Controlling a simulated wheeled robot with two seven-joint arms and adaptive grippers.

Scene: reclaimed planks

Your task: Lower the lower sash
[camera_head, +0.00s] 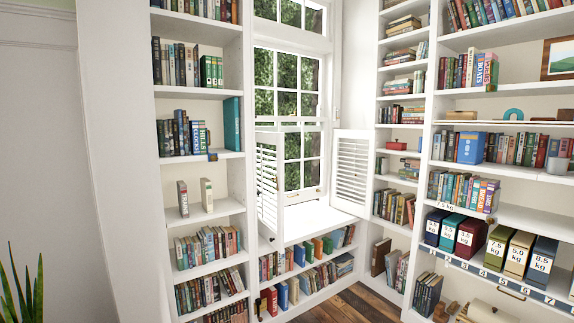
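The white window (288,122) stands in the middle of the view, between bookshelves, with green foliage outside. A horizontal white rail crosses it at mid height. The lower sash (304,158) has panes below that rail, with small brass-coloured fittings near its bottom edge. I cannot tell whether a gap lies between its bottom edge and the sill (305,216). A white louvred shutter stands swung open on each side, the left one (267,180) partly covering the window's left side and the right one (351,170) beside its right side. Neither of my grippers is in view.
Low shelves with books (308,255) sit beneath the window seat. Tall bookshelves flank it, the left one (245,110) and the right one (430,120). Several labelled weight boxes (470,237) stand at right. A plant (22,290) is at lower left. Wooden floor (350,306) shows at bottom.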

